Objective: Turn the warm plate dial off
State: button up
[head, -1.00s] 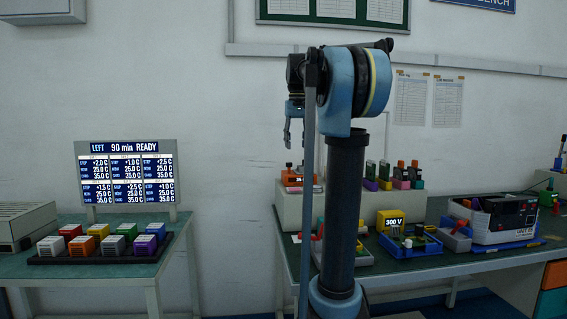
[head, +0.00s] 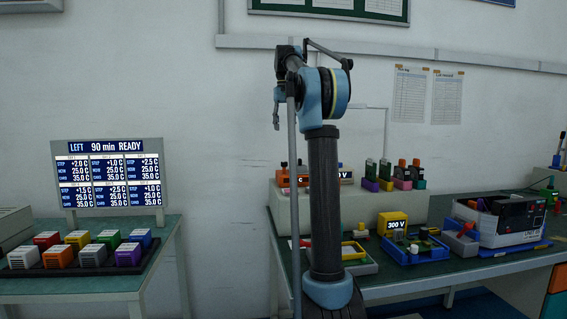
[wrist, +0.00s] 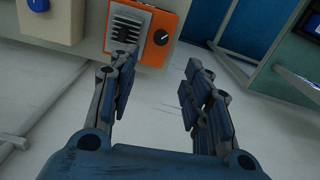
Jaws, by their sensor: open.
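The orange warm plate (wrist: 148,58) shows at the top of the wrist view, with a grey ribbed top and a round black dial (wrist: 161,37) bearing a light pointer mark. In the head view an orange unit (head: 284,180) stands on the right bench's raised shelf, partly hidden by my arm; its dial cannot be made out there. My gripper (wrist: 160,75) is open and empty. In the wrist view its left finger overlaps the ribbed plate's lower edge, and the dial lies beyond the gap between the fingertips. In the head view my gripper (head: 276,118) is small and raised above the shelf.
A blue-knobbed unit (wrist: 38,5) is left of the plate in the wrist view. The right bench holds a yellow 300 V meter (head: 392,224), a blue tray (head: 414,257) and a power supply (head: 510,218). A left table holds coloured blocks (head: 58,256) and a display (head: 108,177).

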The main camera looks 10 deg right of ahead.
aim_at(284, 164)
notch_tip(284, 164, down, 15)
jog(key=shift+s+a+f, duration=0.1)
dwell(0.5)
grip_shut()
